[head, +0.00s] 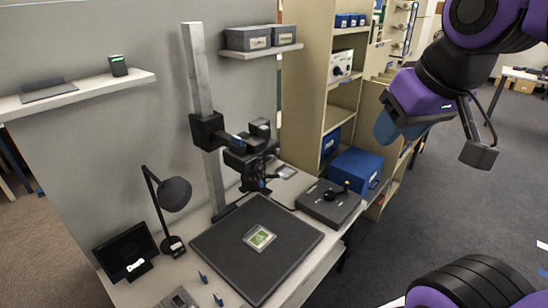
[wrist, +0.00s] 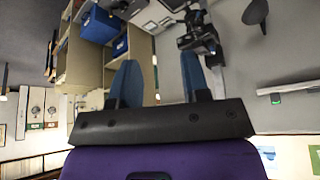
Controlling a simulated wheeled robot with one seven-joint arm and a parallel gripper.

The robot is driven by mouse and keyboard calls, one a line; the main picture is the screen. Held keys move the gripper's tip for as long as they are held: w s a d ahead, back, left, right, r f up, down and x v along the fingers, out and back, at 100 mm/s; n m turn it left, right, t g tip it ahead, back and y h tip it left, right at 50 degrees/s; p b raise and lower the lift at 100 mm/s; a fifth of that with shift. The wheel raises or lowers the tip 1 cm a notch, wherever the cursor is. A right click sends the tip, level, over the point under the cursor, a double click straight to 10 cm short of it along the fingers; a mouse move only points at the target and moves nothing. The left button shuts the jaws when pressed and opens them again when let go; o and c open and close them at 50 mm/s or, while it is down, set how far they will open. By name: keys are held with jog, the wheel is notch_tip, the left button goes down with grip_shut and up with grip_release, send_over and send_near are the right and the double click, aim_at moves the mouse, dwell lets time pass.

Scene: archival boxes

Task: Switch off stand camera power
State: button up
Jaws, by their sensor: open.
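The stand camera (head: 258,170) is a black unit on a carriage clamped to a tall grey column (head: 196,70), over a dark baseboard (head: 230,270). It also shows at the top of the wrist view (wrist: 200,38), where the picture looks upside down. I cannot make out a power switch on the camera. My gripper (wrist: 165,88) is open and empty, with its blue fingers apart. In the head view it (head: 390,128) hangs in the air at the upper right, well away from the camera.
A lamp (head: 174,193) and small screen (head: 126,252) stand left of the baseboard, which bears a green-and-white card (head: 260,238). A shelf with grey boxes (head: 248,38) is above. A beige rack (head: 308,90) and blue box (head: 355,170) stand between camera and arm.

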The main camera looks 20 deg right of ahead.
jog(key=shift+w+r, duration=0.1)
jog(key=shift+w, duration=0.1)
jog(key=c, duration=0.7)
jog(key=shift+n+g, duration=0.5)
jog(key=shift+n, duration=0.3)
jog(key=w, duration=0.3)
jog(key=w+a, duration=0.1)
jog(key=w, duration=0.2)
jog(key=w+r, duration=0.1)
jog(key=w, duration=0.2)
jog(key=shift+w+a, duration=0.15)
jog(key=shift+w, duration=0.05)
grip_shut()
jog(key=w+a+f+n+g, duration=0.1)
jog(key=w+a+f, duration=0.1)
jog(key=w+f, duration=0.3)
jog(key=w+a+f+n+g, duration=0.1)
jog(key=w+f, duration=0.3)
jog(key=w, duration=0.8)
jog(key=w+a+f+n, duration=0.2)
jog(key=w+f, duration=0.3)
jog(key=w, duration=0.4)
jog(key=shift+w+a+f+g+y, duration=0.25)
jog(key=shift+a+f+g+y, duration=0.05)
jog(key=shift+g+y, duration=0.1)
